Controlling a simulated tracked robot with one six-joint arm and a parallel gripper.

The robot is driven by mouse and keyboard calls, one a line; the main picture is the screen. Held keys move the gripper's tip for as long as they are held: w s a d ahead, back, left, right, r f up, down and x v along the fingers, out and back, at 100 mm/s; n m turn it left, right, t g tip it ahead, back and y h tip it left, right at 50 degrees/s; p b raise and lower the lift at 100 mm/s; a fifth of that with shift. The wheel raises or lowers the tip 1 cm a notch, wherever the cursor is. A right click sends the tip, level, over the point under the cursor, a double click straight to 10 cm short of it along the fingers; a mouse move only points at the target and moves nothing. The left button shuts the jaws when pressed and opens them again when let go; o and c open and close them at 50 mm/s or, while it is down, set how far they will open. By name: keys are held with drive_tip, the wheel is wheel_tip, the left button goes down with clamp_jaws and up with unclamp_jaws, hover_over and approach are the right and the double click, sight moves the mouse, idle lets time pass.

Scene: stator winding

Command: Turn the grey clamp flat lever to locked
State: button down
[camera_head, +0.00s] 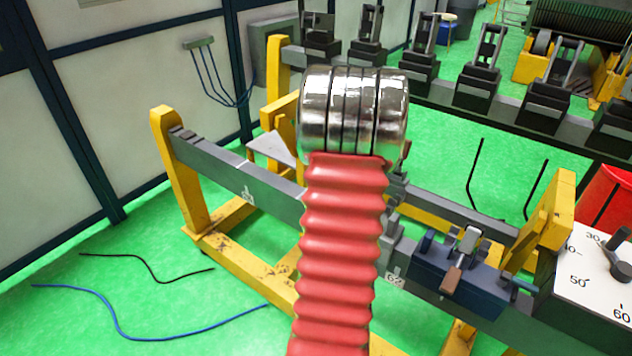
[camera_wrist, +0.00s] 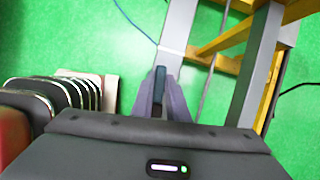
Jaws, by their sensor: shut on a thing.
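In the wrist view my gripper (camera_wrist: 160,84) points down at a grey beam (camera_wrist: 178,30). Its two fingers are close together, shut on a narrow dark piece (camera_wrist: 158,98) that appears to be the grey clamp's flat lever. The fingers cover most of it, so I cannot tell its angle. In the head view my own arm hides the gripper and the middle of the front beam (camera_head: 275,193). Some grey clamp parts (camera_head: 392,222) show just right of my arm.
A blue clamp (camera_head: 450,268) with a brown-tipped lever (camera_head: 456,270) sits farther right on the beam. A yellow frame (camera_head: 195,190) carries the beam. A white dial panel (camera_head: 590,270) stands at the right edge. Several black clamps (camera_head: 480,75) line the back rail. Cables lie on the green floor.

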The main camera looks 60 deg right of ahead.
drive_tip(key=shift+s+d+m+h, duration=0.15)
drive_tip(key=shift+d+m+h, duration=0.15)
drive_tip(key=shift+m, duration=0.5)
drive_tip(key=shift+s, duration=0.1)
drive_tip(key=c, duration=1.7)
unclamp_jaws()
drive_tip(key=shift+r, duration=0.1)
drive_tip(key=v, duration=1.3)
drive_tip(key=shift+s+r, duration=0.1)
drive_tip(key=shift+r, duration=0.15)
drive_tip(key=shift+a, duration=0.1)
